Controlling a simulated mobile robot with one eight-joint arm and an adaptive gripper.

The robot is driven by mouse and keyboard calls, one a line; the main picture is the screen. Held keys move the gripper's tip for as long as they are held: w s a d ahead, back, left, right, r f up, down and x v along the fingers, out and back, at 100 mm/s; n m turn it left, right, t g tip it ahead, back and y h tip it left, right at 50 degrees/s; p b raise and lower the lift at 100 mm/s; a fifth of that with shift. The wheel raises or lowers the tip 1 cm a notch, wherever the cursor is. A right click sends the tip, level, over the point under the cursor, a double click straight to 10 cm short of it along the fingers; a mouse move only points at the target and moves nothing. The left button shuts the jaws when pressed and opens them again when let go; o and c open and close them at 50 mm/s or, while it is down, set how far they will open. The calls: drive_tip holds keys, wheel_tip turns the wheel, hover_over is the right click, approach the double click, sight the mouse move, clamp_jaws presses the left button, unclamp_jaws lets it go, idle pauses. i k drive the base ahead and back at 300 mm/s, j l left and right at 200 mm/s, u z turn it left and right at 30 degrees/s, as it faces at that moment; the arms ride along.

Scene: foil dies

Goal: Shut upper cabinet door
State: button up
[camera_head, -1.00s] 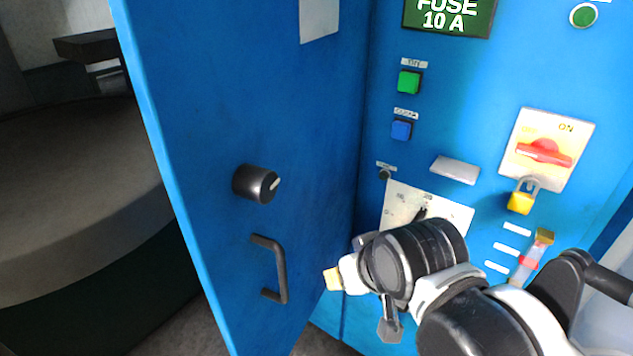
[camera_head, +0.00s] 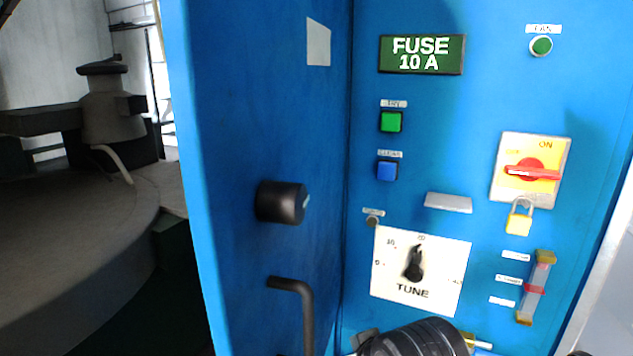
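The blue cabinet door (camera_head: 240,120) stands open at the left in the head view, swung out from the blue panel. It carries a black round knob (camera_head: 281,202) and a black bar handle (camera_head: 303,305), whose lower end is cut off by the frame edge. My black arm link (camera_head: 415,338) shows at the bottom edge, in front of the panel and right of the handle. My gripper's fingertips cannot be made out. I cannot tell whether anything touches the door.
The panel holds a FUSE 10 A sign (camera_head: 422,54), green (camera_head: 391,121) and blue (camera_head: 387,170) buttons, a TUNE dial (camera_head: 414,264), a red switch (camera_head: 532,172) with a yellow padlock (camera_head: 518,222), and a sight tube (camera_head: 535,288). A round grey platform (camera_head: 80,240) lies behind the door.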

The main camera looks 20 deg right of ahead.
sight(258, 88)
drive_tip(key=k+j+z, duration=0.1)
drive_tip(key=z, duration=0.2)
drive_tip(key=j+z, duration=0.1)
drive_tip(key=z, duration=0.15)
drive_tip(key=k+j, duration=0.4)
drive_tip(key=k, duration=0.15)
drive_tip(key=k+j+u, duration=0.15)
drive_tip(key=u, duration=0.65)
